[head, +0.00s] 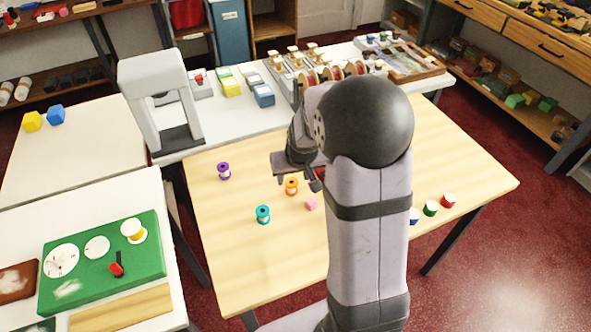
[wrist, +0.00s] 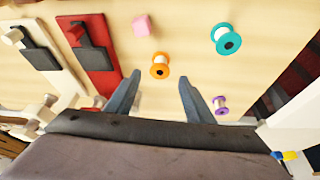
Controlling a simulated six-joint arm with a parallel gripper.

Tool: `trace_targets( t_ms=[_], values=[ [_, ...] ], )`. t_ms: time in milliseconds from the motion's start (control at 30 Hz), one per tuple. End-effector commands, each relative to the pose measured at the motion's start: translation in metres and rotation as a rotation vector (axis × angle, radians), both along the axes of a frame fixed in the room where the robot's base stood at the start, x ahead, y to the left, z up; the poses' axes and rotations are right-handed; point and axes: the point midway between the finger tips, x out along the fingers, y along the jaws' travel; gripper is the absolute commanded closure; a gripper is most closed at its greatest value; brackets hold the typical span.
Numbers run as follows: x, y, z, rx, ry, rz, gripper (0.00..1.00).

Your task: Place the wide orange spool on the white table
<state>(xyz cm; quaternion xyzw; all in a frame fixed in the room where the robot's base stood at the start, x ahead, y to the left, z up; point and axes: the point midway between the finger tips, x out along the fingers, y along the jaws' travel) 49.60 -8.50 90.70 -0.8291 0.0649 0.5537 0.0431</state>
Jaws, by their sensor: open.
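The wide orange spool (head: 291,187) stands on the light wooden table (head: 240,275), close to my gripper (head: 297,174) in the head view. In the wrist view the orange spool (wrist: 159,66) lies just beyond the gap between my two fingertips (wrist: 159,80). My gripper is open and empty. White table tops show at the left (head: 65,165), at the front left (head: 25,225) and at the back (head: 215,125). Part of a white top (wrist: 300,128) also shows at the right of the wrist view.
A teal spool (head: 263,214), a purple spool (head: 224,170) and a pink block (head: 311,204) stand near the orange spool. My arm hides part of the wooden table.

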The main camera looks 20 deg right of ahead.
Motion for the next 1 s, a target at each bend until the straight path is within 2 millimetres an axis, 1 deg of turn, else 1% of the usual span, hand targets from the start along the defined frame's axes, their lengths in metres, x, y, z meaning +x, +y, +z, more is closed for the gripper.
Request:
trace_targets(
  t_ms=[33, 100, 300, 500, 667, 767, 867, 900, 967, 1000],
  values=[
    [-0.002, 0.000, 0.008, 0.000, -0.005, -0.001, 0.51],
    [-0.006, 0.001, 0.017, 0.000, -0.005, -0.001, 0.51],
    [-0.014, 0.002, 0.037, 0.000, -0.003, -0.002, 0.51],
    [-0.019, 0.003, 0.045, 0.000, -0.001, -0.001, 0.51],
    [-0.023, 0.006, 0.045, 0.002, 0.008, 0.003, 0.51],
    [-0.042, 0.019, 0.041, 0.010, 0.048, 0.024, 0.51],
    [-0.081, 0.041, 0.034, 0.021, 0.127, 0.060, 0.51],
    [-0.101, 0.051, 0.031, 0.026, 0.166, 0.076, 0.51],
    [-0.130, 0.063, 0.025, 0.030, 0.223, 0.100, 0.51],
    [-0.149, 0.069, 0.022, 0.031, 0.260, 0.114, 0.51]
  ],
)
